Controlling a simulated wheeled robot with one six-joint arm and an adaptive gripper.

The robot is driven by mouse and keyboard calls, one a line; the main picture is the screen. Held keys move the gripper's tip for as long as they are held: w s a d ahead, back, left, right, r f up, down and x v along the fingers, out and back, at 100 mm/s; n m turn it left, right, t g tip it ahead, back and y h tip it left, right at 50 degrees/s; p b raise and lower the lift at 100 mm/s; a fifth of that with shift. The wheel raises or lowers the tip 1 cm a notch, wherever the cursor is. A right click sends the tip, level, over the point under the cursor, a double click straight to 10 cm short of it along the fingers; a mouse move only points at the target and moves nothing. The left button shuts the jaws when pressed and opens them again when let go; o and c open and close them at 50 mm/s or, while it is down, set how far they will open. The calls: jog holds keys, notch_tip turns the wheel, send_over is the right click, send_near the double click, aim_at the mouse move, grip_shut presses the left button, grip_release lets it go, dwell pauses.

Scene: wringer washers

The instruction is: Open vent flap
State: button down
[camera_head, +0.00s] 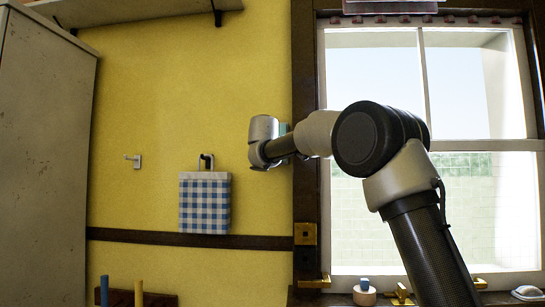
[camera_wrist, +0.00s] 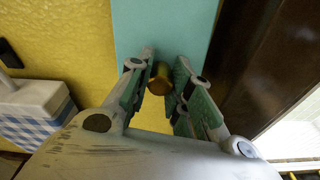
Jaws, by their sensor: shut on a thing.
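The vent flap (camera_wrist: 165,28) is a flat teal panel against the yellow wall in the wrist view. A small brass knob (camera_wrist: 159,78) stands out from it. My gripper (camera_wrist: 160,74) has one finger on each side of the knob and is shut on it. In the head view only a teal sliver (camera_head: 284,129) shows behind my wrist, left of the window frame. My arm hides the fingers and knob there. I cannot tell whether the flap stands away from the wall.
A dark wooden window frame (camera_head: 305,120) stands close to the right of the flap. A blue-checked cloth bag (camera_head: 205,205) hangs on the wall at lower left, near a small empty hook (camera_head: 133,160). A tall worn cabinet (camera_head: 42,150) fills the far left. Small items line the sill.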

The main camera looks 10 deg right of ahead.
jog(key=s+a+r, duration=0.2)
jog(key=s+r, duration=0.4)
jog(key=r, duration=0.1)
jog(key=shift+g+y, duration=0.3)
jog(key=shift+g, duration=0.1)
dwell(0.4)
jog(key=c, duration=1.3)
grip_release()
jog(key=shift+o, duration=0.2)
jog(key=shift+w+f, duration=0.1)
jog(key=shift+f, duration=0.05)
